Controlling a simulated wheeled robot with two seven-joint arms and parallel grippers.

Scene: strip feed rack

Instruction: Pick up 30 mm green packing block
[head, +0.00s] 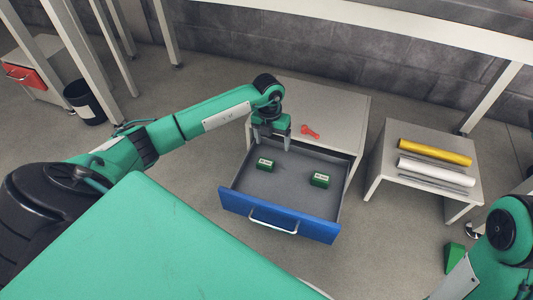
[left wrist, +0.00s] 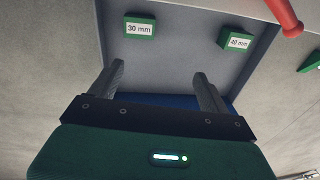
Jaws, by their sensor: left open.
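The 30 mm green packing block (left wrist: 139,27) lies on the drawer floor in the left wrist view, its white label readable. I take it to be the left green block (head: 265,165) in the head view. A second green block, labelled 40 mm (left wrist: 236,39), lies to its right; it also shows in the head view (head: 320,181). My left gripper (head: 271,141) is open and empty above the back left part of the drawer, apart from both blocks. Its fingers (left wrist: 162,88) show below the blocks in the left wrist view. My right gripper is out of view.
The open drawer has a blue front (head: 280,216) with a handle. A red object (head: 310,131) lies on the cabinet top (head: 335,103) behind it. A small table (head: 395,173) at right holds yellow and white rolls. A black bin (head: 85,104) stands far left.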

